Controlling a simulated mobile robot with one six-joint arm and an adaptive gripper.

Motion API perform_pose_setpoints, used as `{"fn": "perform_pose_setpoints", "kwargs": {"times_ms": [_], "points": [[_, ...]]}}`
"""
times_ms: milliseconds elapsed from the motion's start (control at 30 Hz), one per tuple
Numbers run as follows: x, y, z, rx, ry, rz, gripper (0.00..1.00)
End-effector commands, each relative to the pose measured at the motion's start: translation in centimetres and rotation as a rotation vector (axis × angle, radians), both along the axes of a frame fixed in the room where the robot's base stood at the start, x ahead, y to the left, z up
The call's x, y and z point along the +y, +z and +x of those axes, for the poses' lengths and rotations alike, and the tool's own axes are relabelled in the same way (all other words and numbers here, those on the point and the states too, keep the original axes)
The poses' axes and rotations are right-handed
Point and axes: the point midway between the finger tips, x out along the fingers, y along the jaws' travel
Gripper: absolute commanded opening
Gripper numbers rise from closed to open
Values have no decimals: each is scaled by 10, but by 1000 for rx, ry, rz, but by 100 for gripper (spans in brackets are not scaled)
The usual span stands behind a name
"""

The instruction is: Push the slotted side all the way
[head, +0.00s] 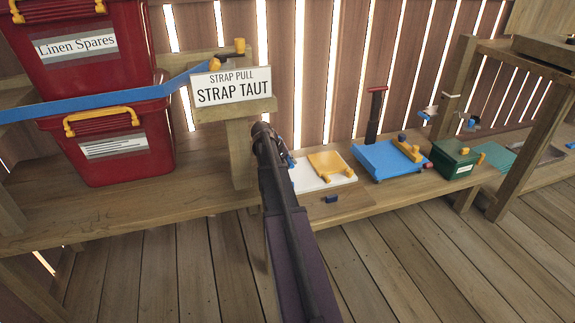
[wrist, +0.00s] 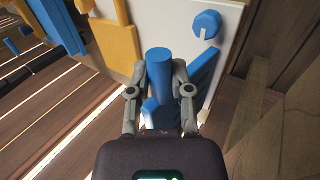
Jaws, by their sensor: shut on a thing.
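In the wrist view my gripper (wrist: 159,78) is shut on an upright blue post (wrist: 158,62), one finger on each side. A white panel (wrist: 184,14) lies behind it, with a blue round knob (wrist: 207,23) bearing a pale mark and a slanted blue bar (wrist: 201,78). Yellow-orange pieces (wrist: 120,42) are at the panel's left. In the head view the white panel (head: 306,182) lies on the low bench with a yellow-orange plate (head: 331,164) on it. My arm hides the panel's left part and most of my gripper there. I cannot tell which part is the slotted side.
Stacked red bins (head: 118,150) with a blue strap (head: 100,103) stand left, beside a "STRAP TAUT" sign (head: 232,87). Right of the panel are a blue tray (head: 378,160) and a green box (head: 453,160). The floor (head: 400,255) in front is clear.

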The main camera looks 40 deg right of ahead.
Motion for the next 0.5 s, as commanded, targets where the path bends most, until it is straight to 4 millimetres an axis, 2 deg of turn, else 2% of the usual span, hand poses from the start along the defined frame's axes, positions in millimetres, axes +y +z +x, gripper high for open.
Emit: {"fn": "perform_pose_setpoints", "kwargs": {"times_ms": [167, 200, 300, 500], "points": [[-1, 0, 1, -2, 1, -1, 0], [-1, 0, 1, -2, 1, -1, 30], [-1, 0, 0, -1, 1, -2, 60], [-1, 0, 0, 0, -1, -1, 62]]}}
